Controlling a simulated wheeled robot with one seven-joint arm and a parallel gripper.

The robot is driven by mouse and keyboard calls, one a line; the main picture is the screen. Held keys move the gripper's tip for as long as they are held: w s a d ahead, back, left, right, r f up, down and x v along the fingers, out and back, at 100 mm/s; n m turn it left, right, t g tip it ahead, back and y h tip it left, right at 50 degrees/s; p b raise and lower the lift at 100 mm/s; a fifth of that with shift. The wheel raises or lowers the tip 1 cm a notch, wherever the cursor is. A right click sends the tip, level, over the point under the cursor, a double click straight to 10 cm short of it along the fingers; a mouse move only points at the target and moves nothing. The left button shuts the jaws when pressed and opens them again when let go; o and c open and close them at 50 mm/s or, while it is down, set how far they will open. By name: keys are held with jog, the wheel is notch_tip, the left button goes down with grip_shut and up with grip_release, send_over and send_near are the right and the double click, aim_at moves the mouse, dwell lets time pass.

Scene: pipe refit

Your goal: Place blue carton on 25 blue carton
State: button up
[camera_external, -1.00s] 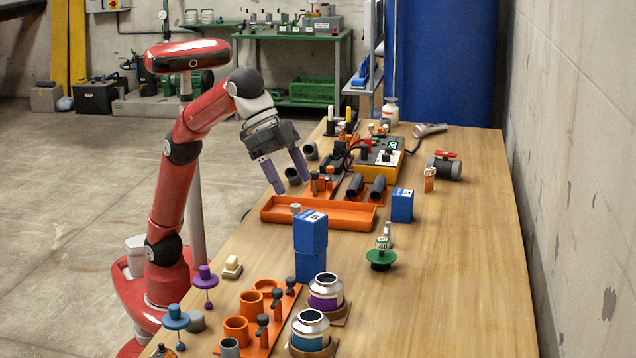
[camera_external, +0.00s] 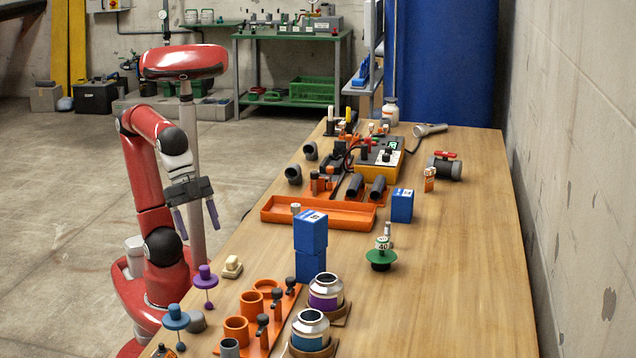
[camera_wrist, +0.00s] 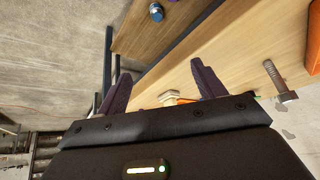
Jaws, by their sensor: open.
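Two blue cartons stand stacked near the middle of the table in the external view. The upper carton (camera_external: 311,231) has a white label on top and sits squarely enough on the lower carton (camera_external: 310,266). Another blue carton (camera_external: 402,206) stands alone on the table, right of the orange tray. My gripper (camera_external: 197,222) is open and empty, left of the table's edge and well apart from the stack. In the wrist view my gripper (camera_wrist: 157,85) shows two spread purple fingers with nothing between them; no blue carton can be made out there.
An orange tray (camera_external: 345,215) lies behind the stack. Two silver jars, one with a purple band (camera_external: 326,291), stand in front. An orange rack (camera_external: 270,326) holds cups and pegs. A green disc (camera_external: 381,256) lies to the right. The table's right front is clear.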

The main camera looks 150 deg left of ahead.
jog(key=s+d+f, duration=0.1)
jog(key=s+f, duration=0.7)
jog(key=f, duration=0.2)
jog(key=shift+d+f+m+h, duration=0.15)
jog(key=shift+m+h, duration=0.15)
jog(key=shift+h, duration=0.1)
